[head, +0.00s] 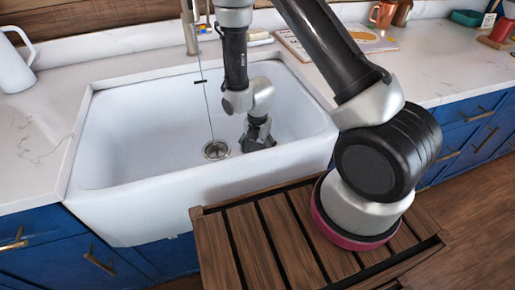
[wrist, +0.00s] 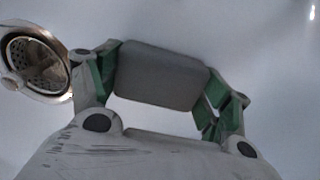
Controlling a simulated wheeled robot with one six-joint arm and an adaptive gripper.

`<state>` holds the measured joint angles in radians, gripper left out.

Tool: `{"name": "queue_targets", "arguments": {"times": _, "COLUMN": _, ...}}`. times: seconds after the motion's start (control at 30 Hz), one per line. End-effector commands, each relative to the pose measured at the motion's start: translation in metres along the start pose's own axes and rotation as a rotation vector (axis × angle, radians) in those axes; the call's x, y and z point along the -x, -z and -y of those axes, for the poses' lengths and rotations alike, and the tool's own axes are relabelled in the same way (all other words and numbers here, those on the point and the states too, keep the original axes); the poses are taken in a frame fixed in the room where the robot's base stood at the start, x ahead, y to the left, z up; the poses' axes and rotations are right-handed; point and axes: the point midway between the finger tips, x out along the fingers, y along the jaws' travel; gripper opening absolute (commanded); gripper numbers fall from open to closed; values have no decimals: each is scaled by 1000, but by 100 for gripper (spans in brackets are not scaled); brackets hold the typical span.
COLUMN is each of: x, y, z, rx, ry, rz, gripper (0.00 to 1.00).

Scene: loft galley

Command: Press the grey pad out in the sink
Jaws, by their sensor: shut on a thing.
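The white sink (head: 120,140) fills the middle of the head view. My gripper (head: 258,138) reaches down into it, close to the sink floor and right of the drain. In the wrist view my gripper (wrist: 160,85) is shut on the grey pad (wrist: 158,75), with one green-lined finger at each end of it. The pad is a flat grey block with rounded corners. In the head view the pad is mostly hidden by the gripper. I cannot tell whether the pad touches the sink floor.
The metal drain (head: 216,149) lies left of my gripper and also shows in the wrist view (wrist: 35,62). A faucet (head: 190,25) stands behind the sink. A slatted wooden surface (head: 255,235) is in front. A white pitcher (head: 13,65) stands at left.

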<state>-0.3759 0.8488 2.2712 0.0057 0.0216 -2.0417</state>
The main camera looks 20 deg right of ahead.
Motion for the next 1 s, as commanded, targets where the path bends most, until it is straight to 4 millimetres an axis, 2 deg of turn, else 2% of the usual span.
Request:
{"name": "queue_targets", "arguments": {"times": 0.17, "x": 6, "y": 0, "z": 0, "rx": 0, "ry": 1, "rz": 0, "gripper": 59}}
{"name": "queue_targets", "arguments": {"times": 1.0, "x": 81, "y": 0, "z": 0, "rx": 0, "ry": -2, "rz": 1, "gripper": 59}}
